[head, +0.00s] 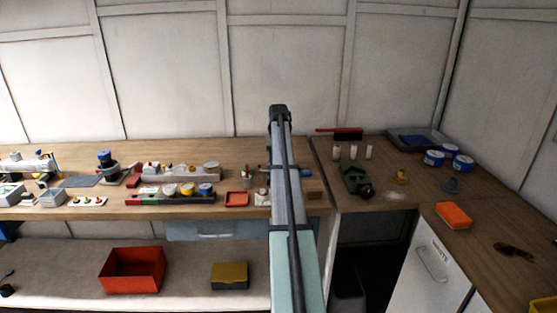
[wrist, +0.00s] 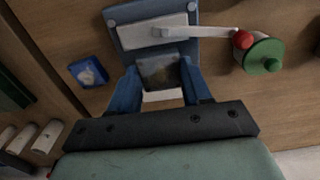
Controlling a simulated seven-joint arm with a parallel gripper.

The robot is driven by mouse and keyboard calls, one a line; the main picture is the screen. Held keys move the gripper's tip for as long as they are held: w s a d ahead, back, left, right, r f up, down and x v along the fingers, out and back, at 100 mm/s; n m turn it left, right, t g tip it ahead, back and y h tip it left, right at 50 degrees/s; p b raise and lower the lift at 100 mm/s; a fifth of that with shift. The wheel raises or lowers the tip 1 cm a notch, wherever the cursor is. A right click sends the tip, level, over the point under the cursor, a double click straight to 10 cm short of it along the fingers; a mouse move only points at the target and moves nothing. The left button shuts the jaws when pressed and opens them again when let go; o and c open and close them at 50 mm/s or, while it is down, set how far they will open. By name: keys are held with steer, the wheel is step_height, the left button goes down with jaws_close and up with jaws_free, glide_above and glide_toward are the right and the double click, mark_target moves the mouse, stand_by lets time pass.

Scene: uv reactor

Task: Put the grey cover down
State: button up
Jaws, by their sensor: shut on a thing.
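In the wrist view my gripper (wrist: 160,82) has its two blue fingers closed on the sides of a small, square, dark-grey piece (wrist: 158,72), which looks like the grey cover. Just beyond it is a blue-grey device (wrist: 125,34) with a pale plate (wrist: 152,33) on top. The held piece overlaps the device's near edge in the picture; I cannot tell whether they touch. In the head view my arm hides the gripper and the cover.
Right of the device, a pale lever with a red ball (wrist: 243,39) reaches a green-topped cylinder (wrist: 264,55). A small blue box (wrist: 88,72) lies to the left. In the head view, a red tray (head: 237,199) and a dark green device (head: 356,181) flank my arm.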

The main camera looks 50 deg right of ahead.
steer(key=shift+f, duration=0.6)
stand_by(0.4)
steer(key=o, duration=1.3)
steer(key=shift+c, duration=0.2)
steer(key=shift+r, duration=0.1)
